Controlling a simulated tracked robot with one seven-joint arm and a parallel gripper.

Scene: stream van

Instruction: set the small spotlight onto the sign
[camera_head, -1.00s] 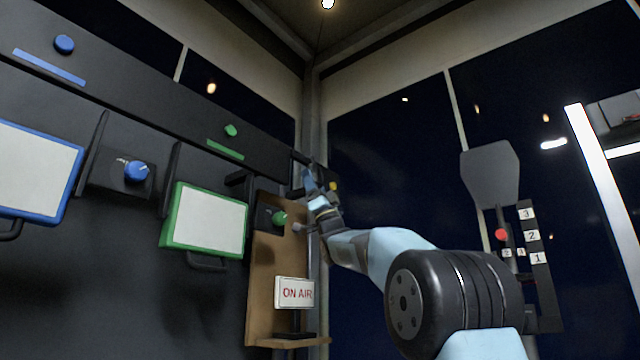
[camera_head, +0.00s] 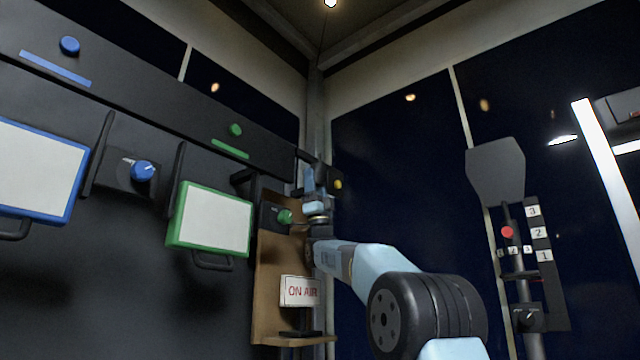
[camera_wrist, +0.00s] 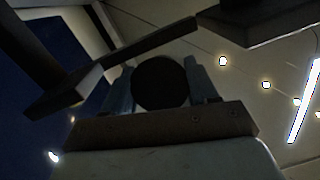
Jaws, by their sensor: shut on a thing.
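My gripper (camera_head: 317,184) points upward, well above the sign, near the corner post. It is shut on a dark round thing, which looks like the small spotlight (camera_wrist: 160,82), between both fingers in the wrist view. In the head view the spotlight (camera_head: 327,178) is small and dark among dark fittings, with a yellow knob (camera_head: 338,184) beside it. Which way its face points cannot be told.
A green-framed panel (camera_head: 190,246) and green knob (camera_head: 285,216) are close left of my arm. A dark bar (camera_wrist: 140,62) crosses near my fingers in the wrist view. A stand with numbered labels (camera_head: 538,232) is at right. Dark windows lie behind.

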